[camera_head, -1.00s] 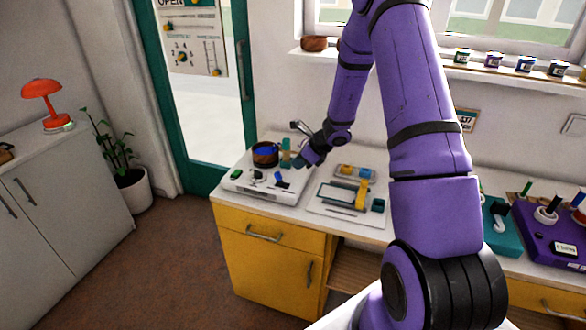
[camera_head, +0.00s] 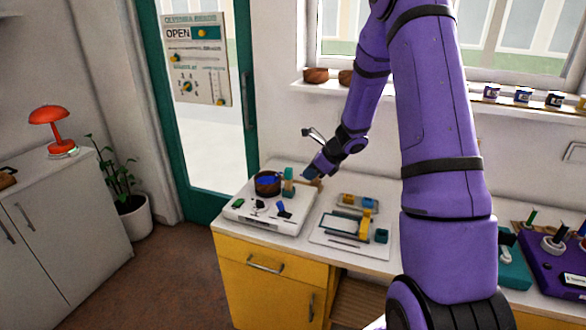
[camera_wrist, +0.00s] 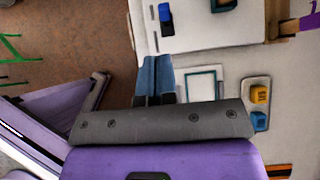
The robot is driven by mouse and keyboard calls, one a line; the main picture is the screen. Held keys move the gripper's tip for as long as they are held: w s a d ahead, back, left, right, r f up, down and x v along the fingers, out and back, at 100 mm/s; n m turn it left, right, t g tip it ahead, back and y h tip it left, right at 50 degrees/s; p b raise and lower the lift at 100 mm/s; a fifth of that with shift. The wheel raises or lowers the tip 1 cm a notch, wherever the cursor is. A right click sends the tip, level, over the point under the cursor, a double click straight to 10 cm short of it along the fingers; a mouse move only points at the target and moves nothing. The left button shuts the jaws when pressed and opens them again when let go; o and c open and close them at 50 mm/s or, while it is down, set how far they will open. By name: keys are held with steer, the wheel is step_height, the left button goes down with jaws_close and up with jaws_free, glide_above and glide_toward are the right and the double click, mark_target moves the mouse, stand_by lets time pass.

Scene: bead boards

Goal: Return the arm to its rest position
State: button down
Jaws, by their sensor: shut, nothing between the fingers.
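My purple arm rises at the right of the head view and bends down to my gripper (camera_head: 314,173) above the worktop. My gripper is beside the dark round bowl (camera_head: 267,184) and the teal post (camera_head: 289,180) on the white board (camera_head: 250,221), a little above board height. In the wrist view my gripper (camera_wrist: 156,60) shows two blue fingers closed together with nothing between them. The fingertips are close to the edge of the white board in that picture. Contact with it cannot be told.
A second board (camera_head: 330,248) with yellow and blue parts lies right of the white board. A purple board (camera_head: 555,265) with pegs stands farther right. Pots (camera_head: 522,95) line the window sill. A potted plant (camera_head: 130,210) and a red lamp (camera_head: 49,118) are left. The floor is clear.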

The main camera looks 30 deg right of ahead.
steer(key=s+a+r+n+g, duration=0.1)
steer(key=s+a+r+n, duration=0.55)
steer(key=r, duration=0.35)
steer(key=s+a+r+n+g, duration=0.1)
steer(key=s+a+r+n, duration=0.5)
steer(key=a+r+n, duration=0.25)
steer(key=s+r+n+h, duration=0.2)
steer(key=s+r+n, duration=0.2)
steer(key=s, duration=0.6)
steer(key=s+a+r+n+h, duration=0.1)
steer(key=s+r+n+h, duration=0.2)
steer(key=s+n, duration=0.6)
steer(key=shift+s+a+r+t, duration=0.25)
steer(key=shift+s+r+t, duration=0.25)
steer(key=shift+s, duration=0.3)
